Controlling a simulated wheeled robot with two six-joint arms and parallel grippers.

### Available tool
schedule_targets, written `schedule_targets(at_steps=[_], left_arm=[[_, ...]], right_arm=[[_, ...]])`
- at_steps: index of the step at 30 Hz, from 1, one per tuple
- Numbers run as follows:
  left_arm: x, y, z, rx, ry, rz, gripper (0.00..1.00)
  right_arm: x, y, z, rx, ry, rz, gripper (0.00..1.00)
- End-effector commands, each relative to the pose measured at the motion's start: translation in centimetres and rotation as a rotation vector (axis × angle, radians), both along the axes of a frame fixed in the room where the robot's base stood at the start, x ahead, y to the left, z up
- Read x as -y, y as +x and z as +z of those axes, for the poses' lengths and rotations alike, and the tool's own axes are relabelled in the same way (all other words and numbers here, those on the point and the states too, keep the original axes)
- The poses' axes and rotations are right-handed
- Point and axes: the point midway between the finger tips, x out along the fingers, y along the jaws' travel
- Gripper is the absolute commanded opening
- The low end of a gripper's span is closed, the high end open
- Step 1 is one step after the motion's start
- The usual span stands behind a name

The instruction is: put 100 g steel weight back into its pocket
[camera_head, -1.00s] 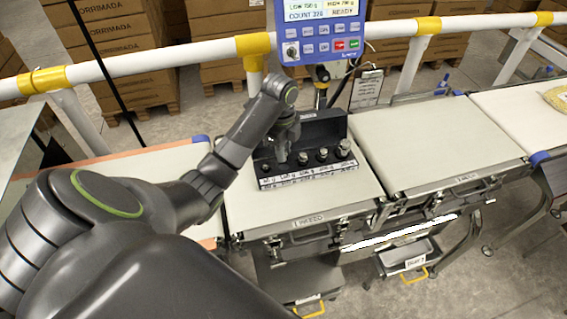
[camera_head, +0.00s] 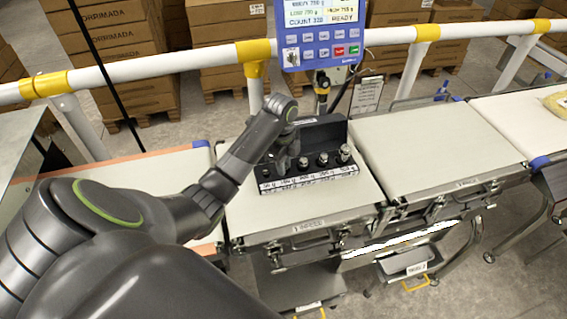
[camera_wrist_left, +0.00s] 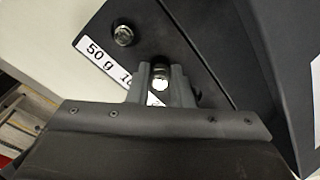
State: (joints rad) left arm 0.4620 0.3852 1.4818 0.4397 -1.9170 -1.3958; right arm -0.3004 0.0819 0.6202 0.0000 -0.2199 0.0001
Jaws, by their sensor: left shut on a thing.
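The black weight box (camera_head: 312,187) stands on the infeed belt with its lid open at the back and a label strip along its front. My left gripper (camera_head: 285,160) is over the left half of the box. In the left wrist view the gripper (camera_wrist_left: 161,88) is shut on a small shiny steel weight (camera_wrist_left: 160,76), over the box beside the label part reading "10". The fingers hide its lower part, so I cannot tell whether it is in a pocket. Another steel weight (camera_wrist_left: 123,35) sits by the "50 g" label. My right gripper is not in view.
Several other weights, such as the rightmost one (camera_head: 345,152), stand in the box to the right of my gripper. The scale display (camera_head: 320,35) hangs behind, on the white rail (camera_head: 200,57). The belt to the right (camera_head: 435,145) is clear.

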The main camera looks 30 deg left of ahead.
Motion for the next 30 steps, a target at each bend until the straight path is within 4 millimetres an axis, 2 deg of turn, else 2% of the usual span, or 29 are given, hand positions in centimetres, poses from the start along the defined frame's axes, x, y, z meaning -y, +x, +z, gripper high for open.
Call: schedule_targets(at_steps=[1,2,3,7,23,26,30], left_arm=[[0.1,-0.5,-1.0,-0.019,-0.008,0.003,0.0],[0.2,-0.6,-1.0,-0.02,-0.009,0.003,0.0],[0.2,-0.6,-1.1,-0.022,-0.01,0.004,0.23],[0.3,-0.7,-1.2,-0.024,-0.012,0.003,0.4],[0.4,-0.8,-1.2,-0.031,-0.015,0.003,0.41],[0.4,-0.7,-0.8,-0.03,-0.015,0.002,0.41],[0.3,-0.6,0.9,-0.025,-0.013,0.002,0.41]], right_arm=[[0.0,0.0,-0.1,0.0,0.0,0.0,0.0],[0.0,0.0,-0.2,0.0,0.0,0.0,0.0],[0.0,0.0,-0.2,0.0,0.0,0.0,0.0],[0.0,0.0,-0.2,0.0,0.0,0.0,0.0],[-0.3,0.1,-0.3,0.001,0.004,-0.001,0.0],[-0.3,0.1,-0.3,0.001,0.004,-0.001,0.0],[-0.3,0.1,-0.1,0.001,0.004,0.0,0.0]])
